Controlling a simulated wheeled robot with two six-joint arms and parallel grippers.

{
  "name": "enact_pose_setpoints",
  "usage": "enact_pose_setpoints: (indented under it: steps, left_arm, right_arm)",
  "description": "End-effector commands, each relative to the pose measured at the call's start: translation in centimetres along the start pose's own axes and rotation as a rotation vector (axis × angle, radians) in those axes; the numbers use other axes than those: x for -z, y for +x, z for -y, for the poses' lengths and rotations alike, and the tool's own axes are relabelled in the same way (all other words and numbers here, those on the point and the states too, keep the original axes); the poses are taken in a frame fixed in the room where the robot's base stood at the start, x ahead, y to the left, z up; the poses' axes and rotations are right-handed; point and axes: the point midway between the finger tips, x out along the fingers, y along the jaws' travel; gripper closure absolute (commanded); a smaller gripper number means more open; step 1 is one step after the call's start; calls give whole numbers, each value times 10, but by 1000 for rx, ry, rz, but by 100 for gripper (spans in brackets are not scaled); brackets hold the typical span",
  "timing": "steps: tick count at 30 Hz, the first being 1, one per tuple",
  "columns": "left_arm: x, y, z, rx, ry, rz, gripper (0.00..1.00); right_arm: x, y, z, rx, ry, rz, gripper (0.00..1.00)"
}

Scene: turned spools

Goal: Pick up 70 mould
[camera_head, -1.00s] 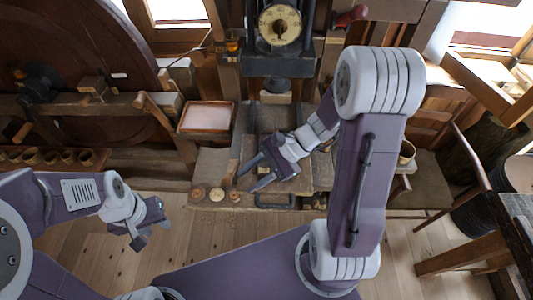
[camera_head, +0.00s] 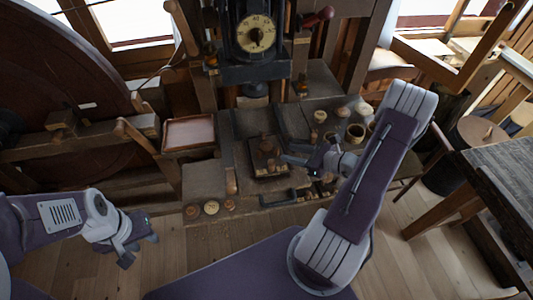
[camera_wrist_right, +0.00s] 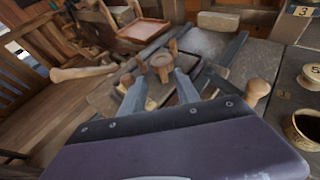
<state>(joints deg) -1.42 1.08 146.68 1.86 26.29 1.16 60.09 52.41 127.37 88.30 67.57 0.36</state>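No marking reading 70 is legible, so I cannot tell for sure which piece is the 70 mould. A brown wooden piece with a round knob (camera_head: 266,146) sits on a dark square plate (camera_head: 286,168) on the bench. In the right wrist view the knobbed piece (camera_wrist_right: 161,64) shows just beyond the spread fingers. My right gripper (camera_wrist_right: 160,92) is open, with nothing between its fingers; in the head view it (camera_head: 293,167) is at the plate's right side. My left gripper (camera_head: 140,248) is open and empty over the floor at left, away from the bench.
A shallow tray (camera_head: 189,132) is on the left. Several small round wooden pieces, one of them here (camera_head: 211,207), line the bench's front left edge. Pots (camera_head: 355,133) and numbered pieces stand at right. A press with a dial (camera_head: 255,34) rises behind. A table (camera_head: 510,180) is at far right.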

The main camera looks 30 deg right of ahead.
Motion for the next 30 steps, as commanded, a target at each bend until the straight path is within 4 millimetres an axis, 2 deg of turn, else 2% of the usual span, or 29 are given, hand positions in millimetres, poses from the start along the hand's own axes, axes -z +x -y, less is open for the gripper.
enact_pose_setpoints:
  steps: [5, 10, 13, 21, 25, 30]
  left_arm:
    - [0, -3, 0, 0, 0, 0, 64]
    - [2, -19, 0, 0, 0, 0, 64]
    - [2, -20, 0, 0, 0, 0, 64]
    - [2, -19, 0, 0, 0, 0, 64]
    - [2, -19, 0, 0, 0, 0, 64]
    - [2, -19, 0, 0, 0, 0, 64]
  right_arm:
    - [0, 8, 0, -1, -2, -1, 62]
    - [-1, 37, 0, -6, -1, -2, 62]
    - [1, 51, 1, -3, -2, -2, 62]
    - [3, 57, 2, 1, -2, -1, 62]
    - [3, 57, 2, 1, -2, -1, 98]
    - [3, 57, 2, 1, -2, -1, 100]
